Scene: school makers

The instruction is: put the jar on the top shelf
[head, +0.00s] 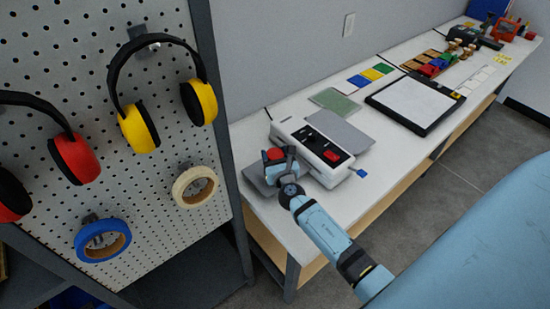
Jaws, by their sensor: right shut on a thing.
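My right gripper (277,168) is over the near left end of the white workbench (255,130), beside a white and black machine. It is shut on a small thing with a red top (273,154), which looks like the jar. Most of it is hidden by the gripper, so its shape and tilt are hard to tell. I cannot tell whether it touches the bench or the grey plate there. My left gripper is not in view. I cannot make out a top shelf in this view.
The machine (312,150) with a red switch stands close right of the gripper. A pegboard rack (150,190) at left holds yellow earmuffs (139,129), red earmuffs (76,158) and tape rolls (195,187). A framed white board (415,102) lies farther along the bench.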

